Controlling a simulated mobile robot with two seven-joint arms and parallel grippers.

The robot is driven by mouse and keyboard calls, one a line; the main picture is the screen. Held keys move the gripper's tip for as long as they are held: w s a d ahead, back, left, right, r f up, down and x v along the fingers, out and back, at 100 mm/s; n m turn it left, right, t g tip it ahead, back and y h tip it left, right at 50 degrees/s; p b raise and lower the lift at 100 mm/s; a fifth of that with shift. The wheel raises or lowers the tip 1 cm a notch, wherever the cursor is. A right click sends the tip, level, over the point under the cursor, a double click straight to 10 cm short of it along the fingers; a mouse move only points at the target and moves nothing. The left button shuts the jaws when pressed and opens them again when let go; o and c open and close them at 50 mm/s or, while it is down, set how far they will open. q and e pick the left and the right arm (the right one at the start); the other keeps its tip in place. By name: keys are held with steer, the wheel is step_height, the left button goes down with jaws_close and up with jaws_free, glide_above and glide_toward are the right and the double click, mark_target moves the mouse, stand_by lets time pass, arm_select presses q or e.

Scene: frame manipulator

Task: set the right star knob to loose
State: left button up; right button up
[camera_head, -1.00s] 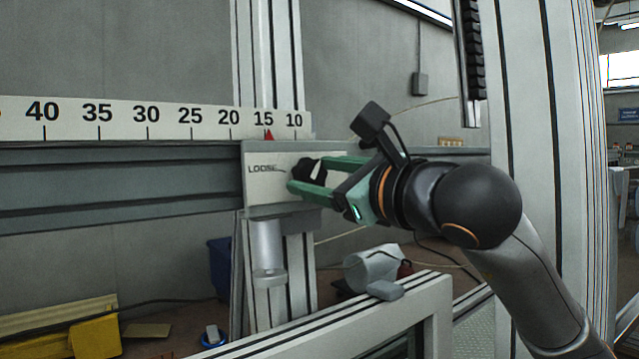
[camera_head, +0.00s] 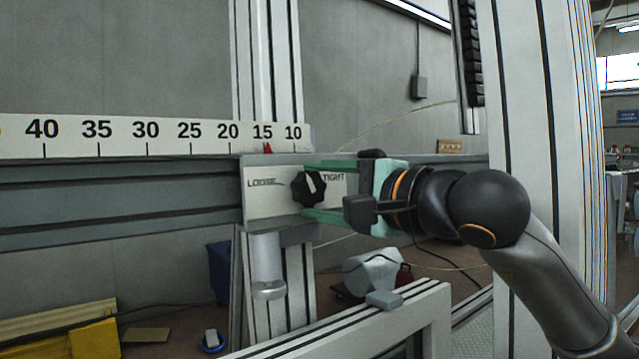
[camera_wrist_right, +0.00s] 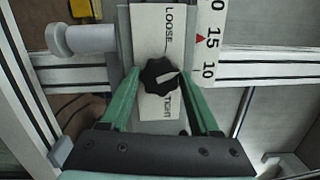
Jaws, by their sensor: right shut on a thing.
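The right star knob (camera_head: 308,188) is black and sits on a white plate (camera_head: 262,207) marked LOOSE at left and TIGHT at right. My right gripper (camera_head: 304,190) has its green fingers above and below the knob, shut on it. In the right wrist view the knob (camera_wrist_right: 159,79) lies between the fingertips of my right gripper (camera_wrist_right: 160,77). The knob's white mark points roughly toward the ruler side there, between the two words; its exact setting is hard to read. My left gripper is not in view.
A ruler (camera_head: 180,131) runs above the rail (camera_head: 120,188), with a red pointer (camera_head: 268,149) near 15. A grey cylinder (camera_head: 266,265) hangs below the plate. A frame corner (camera_head: 425,305) stands below my right arm, and a tall pale post (camera_head: 540,120) rises behind it.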

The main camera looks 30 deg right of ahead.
steer(key=n+p, duration=0.1)
steer(key=n, duration=0.2)
steer(key=shift+r, duration=0.15)
steer(key=n+p, duration=0.2)
steer(key=n, duration=0.1)
steer(key=shift+d+n+g, duration=0.1)
steer(key=shift+n+g, duration=0.2)
steer(key=shift+g, duration=0.1)
steer(key=shift+n+p, duration=0.3)
steer(key=shift+n, duration=0.5)
steer(key=shift+n+g+p, duration=0.3)
steer(key=shift+n+p, duration=0.1)
steer(key=shift+n, duration=0.7)
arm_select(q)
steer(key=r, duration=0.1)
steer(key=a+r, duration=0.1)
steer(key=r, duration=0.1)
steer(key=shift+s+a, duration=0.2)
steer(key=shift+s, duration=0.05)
